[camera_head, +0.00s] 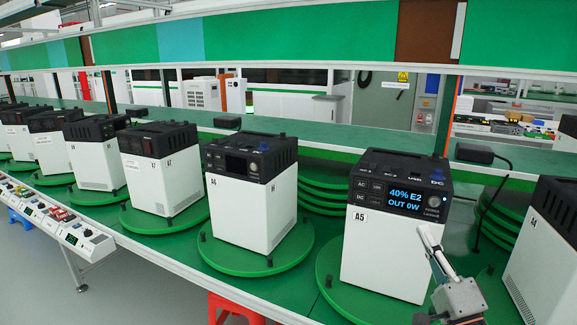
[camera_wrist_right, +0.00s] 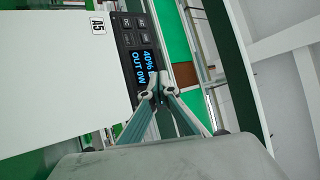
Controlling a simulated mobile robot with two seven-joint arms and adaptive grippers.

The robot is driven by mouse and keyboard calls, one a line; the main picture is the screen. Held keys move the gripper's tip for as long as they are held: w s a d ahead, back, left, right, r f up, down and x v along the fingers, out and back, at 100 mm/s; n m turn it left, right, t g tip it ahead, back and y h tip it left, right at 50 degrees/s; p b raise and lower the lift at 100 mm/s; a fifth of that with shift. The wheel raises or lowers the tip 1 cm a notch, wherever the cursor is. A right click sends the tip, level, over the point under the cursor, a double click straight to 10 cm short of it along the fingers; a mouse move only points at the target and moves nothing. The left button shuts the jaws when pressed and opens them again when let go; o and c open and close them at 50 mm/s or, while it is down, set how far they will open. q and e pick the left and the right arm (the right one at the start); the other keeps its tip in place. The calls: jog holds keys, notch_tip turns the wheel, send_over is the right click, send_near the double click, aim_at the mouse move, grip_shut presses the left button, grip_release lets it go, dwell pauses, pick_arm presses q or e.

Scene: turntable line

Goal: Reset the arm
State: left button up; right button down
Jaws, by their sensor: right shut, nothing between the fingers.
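My right gripper (camera_head: 432,240) is at the lower right of the head view, in front of the right part of the white power station marked A5 (camera_head: 380,245). It is shut and empty, with its fingertips together. In the right wrist view the gripper (camera_wrist_right: 158,88) points toward the black panel of the A5 unit (camera_wrist_right: 60,75), whose lit display reads "40% E2" and "OUT 0W" in the head view. I cannot tell from the pictures how wide the gap to the panel is. My left gripper does not show.
A5 stands on a green round turntable (camera_head: 340,300). The A6 unit (camera_head: 245,205) and several similar units stand in a row to the left; another unit (camera_head: 545,245) stands close on the right. A black adapter (camera_head: 474,153) lies behind. Grey floor (camera_head: 150,285) is open at lower left.

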jog(key=s+a+f+n+g+y, duration=0.15)
jog(key=a+f+n, duration=0.25)
jog(key=f, duration=0.4)
jog(key=s+a+f+n+g+y, duration=0.1)
jog(key=s+a+f+n+g, duration=0.2)
jog(key=f, duration=0.5)
jog(key=s+a+f+n+g, duration=0.2)
jog(key=s+f+n, duration=0.2)
jog(key=s+f, duration=0.2)
jog(key=s+a+f+n+g+h, duration=0.1)
jog(key=s+a+f+n+g, duration=0.2)
jog(key=f, duration=0.8)
jog(key=s+a+f+n+g, duration=0.2)
jog(key=s+f+n+g, duration=0.1)
jog(key=s+f, duration=0.5)
jog(key=shift+s+a+f+n+h, duration=0.35)
jog(key=shift+f+n, duration=0.25)
jog(key=shift+n, duration=0.2)
jog(key=shift+g, duration=0.25)
